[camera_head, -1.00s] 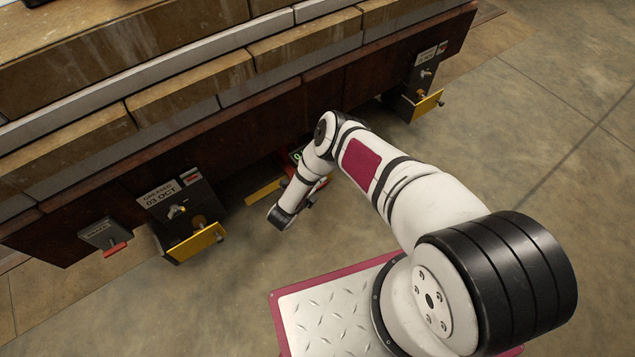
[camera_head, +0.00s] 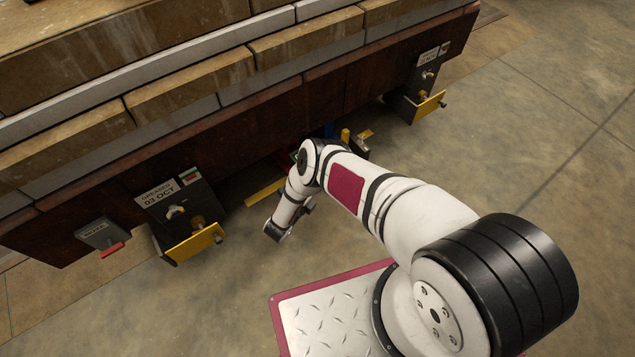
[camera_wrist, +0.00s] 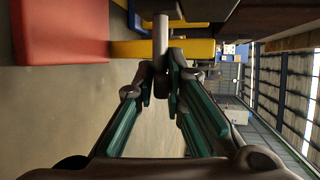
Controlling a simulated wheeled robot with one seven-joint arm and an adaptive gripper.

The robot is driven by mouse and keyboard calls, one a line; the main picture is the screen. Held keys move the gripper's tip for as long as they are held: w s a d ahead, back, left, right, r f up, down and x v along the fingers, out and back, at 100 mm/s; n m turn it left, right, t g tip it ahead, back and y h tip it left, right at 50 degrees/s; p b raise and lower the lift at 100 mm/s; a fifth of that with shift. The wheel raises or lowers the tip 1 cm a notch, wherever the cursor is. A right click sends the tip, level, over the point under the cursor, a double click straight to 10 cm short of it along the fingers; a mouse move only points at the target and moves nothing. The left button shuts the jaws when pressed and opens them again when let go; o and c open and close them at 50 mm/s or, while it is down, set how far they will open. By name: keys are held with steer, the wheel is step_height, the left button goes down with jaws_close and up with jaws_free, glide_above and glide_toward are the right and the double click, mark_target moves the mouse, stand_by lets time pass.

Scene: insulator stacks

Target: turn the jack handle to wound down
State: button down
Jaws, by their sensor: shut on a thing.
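In the wrist view my gripper (camera_wrist: 162,85) has its teal-padded fingers closed around the end of a grey rod, the jack handle (camera_wrist: 160,35). The rod runs up from the fingertips in front of a yellow bar (camera_wrist: 195,48). In the head view the jack sits low under the dark beam, mostly behind my arm. Its yellow bar (camera_head: 265,192) sticks out to the left. The handle and my fingers are hidden there by my wrist links.
A red block (camera_wrist: 60,32) fills the wrist view's upper left. In the head view, boxes with yellow plates (camera_head: 196,243) (camera_head: 427,108) and a small grey box with a red tab (camera_head: 103,236) hang on the beam (camera_head: 90,205). The concrete floor at right is clear.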

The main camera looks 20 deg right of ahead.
steer(key=c, duration=1.7)
jaws_free()
steer(key=shift+d, duration=0.1)
steer(key=shift+o, duration=0.2)
steer(key=v, duration=1.2)
